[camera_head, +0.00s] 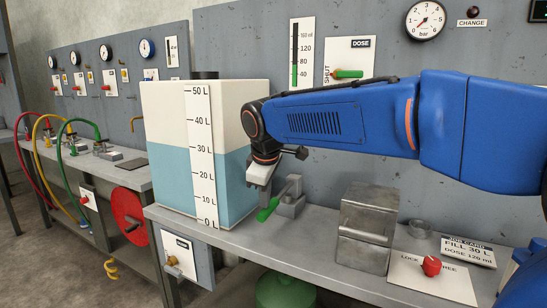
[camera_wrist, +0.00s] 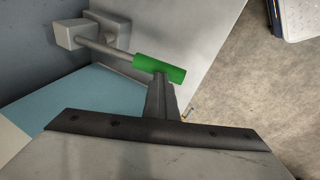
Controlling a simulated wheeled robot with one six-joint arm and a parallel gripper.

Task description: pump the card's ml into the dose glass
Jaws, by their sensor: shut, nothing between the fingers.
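The job card (camera_head: 468,250) reads FILL 30 L and DOSE 120 ml. In the head view my gripper (camera_head: 262,188) is just above the grip.
A tank (camera_head: 165,120) with blue liquid near 30 L stands left of the lever. A DOSE plate (camera_head: 349,58) has a green handle.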

